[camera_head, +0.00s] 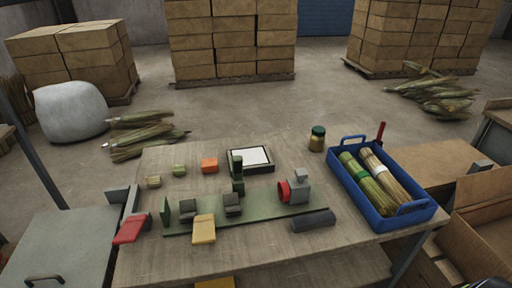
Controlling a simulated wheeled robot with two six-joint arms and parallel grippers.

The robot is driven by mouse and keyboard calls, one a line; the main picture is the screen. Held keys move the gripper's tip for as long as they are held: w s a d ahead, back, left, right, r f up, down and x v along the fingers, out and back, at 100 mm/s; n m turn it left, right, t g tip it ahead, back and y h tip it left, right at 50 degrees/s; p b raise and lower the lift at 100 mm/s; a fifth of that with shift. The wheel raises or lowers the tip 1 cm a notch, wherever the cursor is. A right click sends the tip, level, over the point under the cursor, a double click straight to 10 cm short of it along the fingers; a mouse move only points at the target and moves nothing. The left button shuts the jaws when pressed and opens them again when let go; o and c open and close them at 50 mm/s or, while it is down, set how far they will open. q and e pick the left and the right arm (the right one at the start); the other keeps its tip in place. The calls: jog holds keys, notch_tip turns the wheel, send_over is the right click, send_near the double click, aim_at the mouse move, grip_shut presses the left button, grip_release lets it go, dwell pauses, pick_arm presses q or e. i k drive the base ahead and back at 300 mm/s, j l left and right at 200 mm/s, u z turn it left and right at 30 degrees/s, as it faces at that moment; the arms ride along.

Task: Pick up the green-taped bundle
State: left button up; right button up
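The green-taped bundle (376,196) is a bound sheaf of pale green-brown straw with a bright green band near its upper end. It lies lengthwise in the blue tray (420,217) at the right side of the workbench. A second bundle (397,186) with a pale band lies close along its right side in the same tray. Neither of my grippers can be made out in the head view. A small dark shape with a green edge is cut off at the bottom right corner, and I cannot tell what it is.
The tray has raised handles at both ends; a red-handled tool (380,132) stands by its far corner. A jar (317,139) stands left of it. A green fixture (262,219) and a dark cylinder (313,220) occupy the bench (262,257) middle. The front bench surface is mostly clear.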

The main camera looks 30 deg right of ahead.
aim_at(384, 205)
jog(key=z, duration=1.7)
